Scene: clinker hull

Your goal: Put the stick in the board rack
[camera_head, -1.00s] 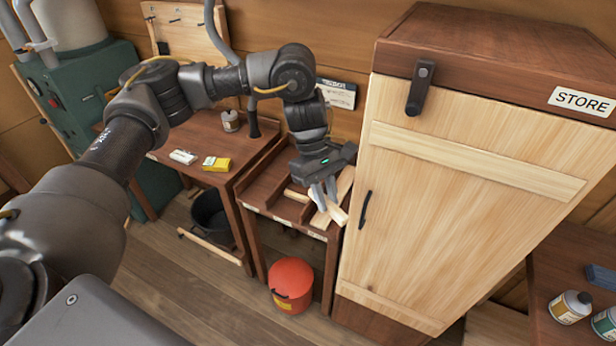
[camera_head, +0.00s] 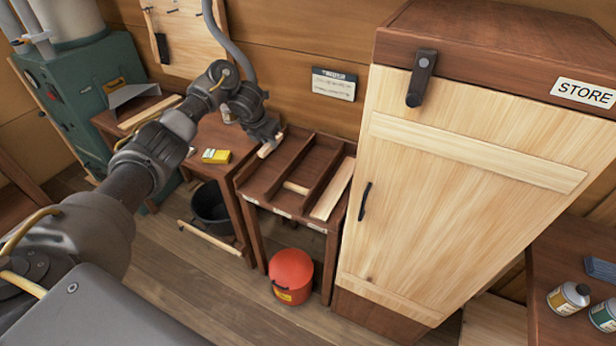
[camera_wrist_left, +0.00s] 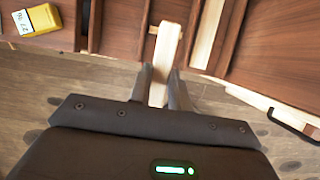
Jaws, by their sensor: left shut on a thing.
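My left gripper (camera_head: 266,138) is shut on a pale wooden stick (camera_head: 265,151), held at the back left of the board rack. In the left wrist view the stick (camera_wrist_left: 168,48) sticks out forward between the two fingers (camera_wrist_left: 163,82). The dark wooden board rack (camera_head: 250,187) has upright dividers. A short pale piece (camera_head: 296,187) lies in its middle slot and a wide pale board (camera_head: 333,188) in its right slot. I cannot tell whether the held stick touches the rack. My right gripper is in neither view.
The tall pale store cabinet (camera_head: 455,190) stands close on the right of the rack. A bench with a yellow box (camera_head: 217,156) adjoins on the left. A red bucket (camera_head: 291,272) and a black bucket (camera_head: 210,212) are on the floor.

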